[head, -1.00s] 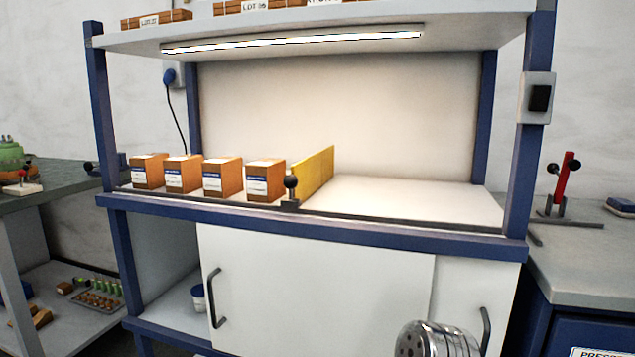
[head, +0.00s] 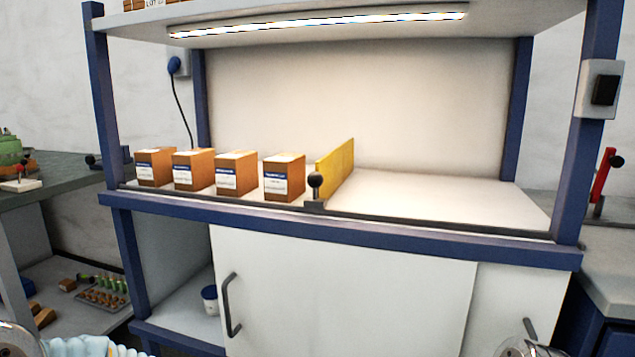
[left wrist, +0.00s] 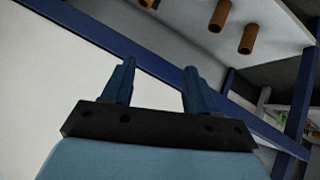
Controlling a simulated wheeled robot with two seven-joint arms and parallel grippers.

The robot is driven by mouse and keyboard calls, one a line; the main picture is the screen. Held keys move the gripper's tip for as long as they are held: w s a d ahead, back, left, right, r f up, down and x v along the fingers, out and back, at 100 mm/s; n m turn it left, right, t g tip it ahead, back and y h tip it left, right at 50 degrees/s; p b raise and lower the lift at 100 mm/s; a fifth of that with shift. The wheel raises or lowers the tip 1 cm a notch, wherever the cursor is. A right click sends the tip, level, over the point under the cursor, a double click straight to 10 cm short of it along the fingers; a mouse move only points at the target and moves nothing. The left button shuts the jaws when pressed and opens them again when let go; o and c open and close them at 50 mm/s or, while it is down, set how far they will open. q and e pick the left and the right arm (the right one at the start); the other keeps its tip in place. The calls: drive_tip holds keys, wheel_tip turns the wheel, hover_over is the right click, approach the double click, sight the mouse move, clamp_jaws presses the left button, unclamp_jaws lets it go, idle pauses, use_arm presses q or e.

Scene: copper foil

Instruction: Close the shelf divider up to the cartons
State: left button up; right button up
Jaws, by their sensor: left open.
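The yellow shelf divider (head: 336,168) stands upright on the shelf, with a black ball knob (head: 315,180) at its front end on the dark front rail. Several orange-brown cartons with white-and-blue labels stand in a row to its left. The nearest carton (head: 284,178) is beside the divider with a narrow gap between them. In the left wrist view my left gripper (left wrist: 159,69) is open and empty, below the blue shelf beam. The right gripper is not in view.
The shelf surface (head: 430,197) right of the divider is empty. A blue beam (head: 400,236) runs along the front, above white cabinet doors (head: 340,290) with dark handles. Blue posts stand at both sides. A lit upper shelf (head: 320,22) hangs above.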

use_arm(q)
drive_tip(key=w+r, duration=0.1)
drive_tip(key=r, duration=0.3)
drive_tip(key=d+r+t, duration=0.1)
drive_tip(key=r, duration=0.4)
drive_tip(key=w+r+t, duration=0.1)
drive_tip(key=r, duration=0.3)
drive_tip(key=shift+w+d+r+m+h, duration=0.2)
drive_tip(key=shift+w+m+h, duration=0.1)
drive_tip(key=shift+m+h, duration=0.1)
drive_tip(key=shift+m+t+h, duration=0.3)
drive_tip(key=shift+t, duration=0.6)
drive_tip(key=r, duration=0.8)
drive_tip(key=shift+s+d+r, duration=0.15)
drive_tip(key=shift+d, duration=0.1)
drive_tip(key=m+t+h, duration=0.2)
drive_tip(key=t+h, duration=0.1)
drive_tip(key=t, duration=0.1)
approach(310, 182)
drive_tip(key=p+x, duration=0.1)
drive_tip(key=x, duration=0.7)
drive_tip(key=shift+d+p, duration=0.1)
drive_tip(key=shift+p, duration=0.25)
drive_tip(key=shift+w+d, duration=0.25)
drive_tip(key=shift+w, duration=0.3)
clamp_jaws()
